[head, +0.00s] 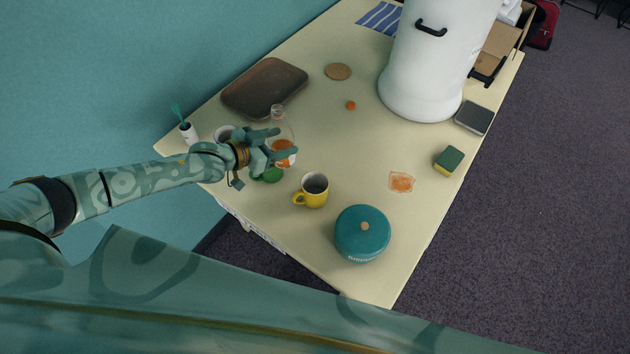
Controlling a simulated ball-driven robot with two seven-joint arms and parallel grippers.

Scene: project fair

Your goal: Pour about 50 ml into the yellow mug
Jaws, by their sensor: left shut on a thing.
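The yellow mug (317,199) stands upright near the table's left front edge, its handle towards the left and its inside looking dark. My left gripper (285,143) is behind and left of the mug, shut on a clear glass vessel (278,113) with orange liquid low inside. The vessel looks roughly upright and apart from the mug. The fingers hide its middle, and I cannot tell whether its base touches the table. My right gripper is not in view.
A teal round lidded container (362,239) stands right and in front of the mug. An orange spill-like patch (401,182) and a sponge (448,160) lie further right. A green object (268,175) is partly hidden under the gripper. A brown tray (264,87) and white cylinder (420,85) are behind.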

